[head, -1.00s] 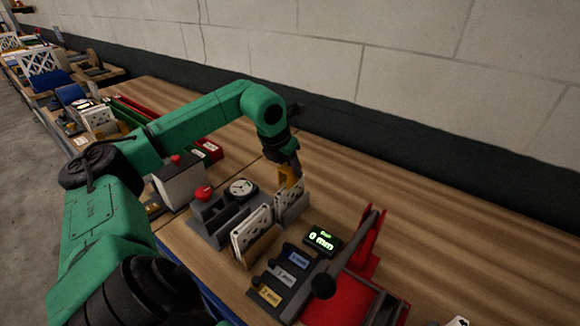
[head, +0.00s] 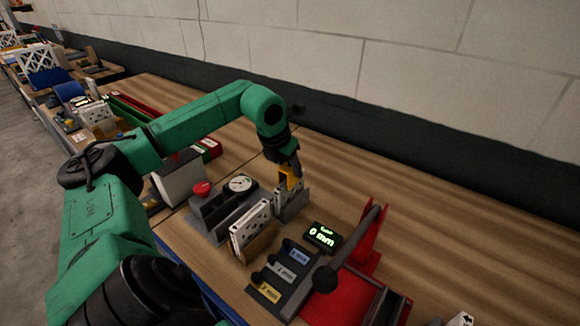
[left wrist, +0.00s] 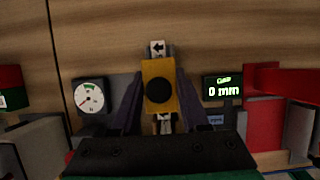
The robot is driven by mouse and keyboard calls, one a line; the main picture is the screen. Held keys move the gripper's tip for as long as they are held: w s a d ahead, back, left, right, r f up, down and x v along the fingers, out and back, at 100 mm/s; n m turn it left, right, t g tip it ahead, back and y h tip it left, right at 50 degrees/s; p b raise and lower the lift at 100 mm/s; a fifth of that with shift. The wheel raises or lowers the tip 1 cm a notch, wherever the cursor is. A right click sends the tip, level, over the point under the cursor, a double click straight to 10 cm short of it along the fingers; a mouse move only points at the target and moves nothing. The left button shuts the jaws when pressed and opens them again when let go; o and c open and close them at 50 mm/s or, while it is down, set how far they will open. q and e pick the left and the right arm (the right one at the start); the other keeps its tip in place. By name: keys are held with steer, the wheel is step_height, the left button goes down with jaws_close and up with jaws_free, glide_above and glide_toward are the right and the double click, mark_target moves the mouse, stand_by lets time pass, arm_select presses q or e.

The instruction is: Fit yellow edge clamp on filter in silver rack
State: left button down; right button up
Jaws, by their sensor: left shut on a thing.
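My left gripper (head: 291,174) points down and is shut on the yellow edge clamp (head: 293,182). The clamp is at the top of a white filter (head: 287,195) that stands upright in a grey-silver rack (head: 295,207). I cannot tell whether the clamp sits around the filter's edge or only in front of it. In the left wrist view the yellow clamp (left wrist: 160,72), with a dark round spot, is between the dark fingers. A white label with a black arrow (left wrist: 158,47) shows just beyond it. My right gripper is not in view.
Another filter (head: 250,226) stands in a brown holder nearby. A display reading 0 mm (head: 322,237) and a red lever press (head: 372,240) are to the right. The table's back right is clear.

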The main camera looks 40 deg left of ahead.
arm_select(q)
steer(key=shift+f+b, duration=1.85)
steer(key=shift+f, duration=0.25)
steer(key=shift+c, duration=1.6)
jaws_free()
steer(key=b+v, duration=0.1)
steer(key=v, duration=0.3)
steer(key=shift+s+r+b, duration=0.15)
steer(key=shift+r+b, duration=0.15)
steer(key=shift+r, duration=0.05)
steer(key=v, duration=0.9)
steer(key=shift+r, duration=0.3)
steer(key=shift+s+d, duration=0.1)
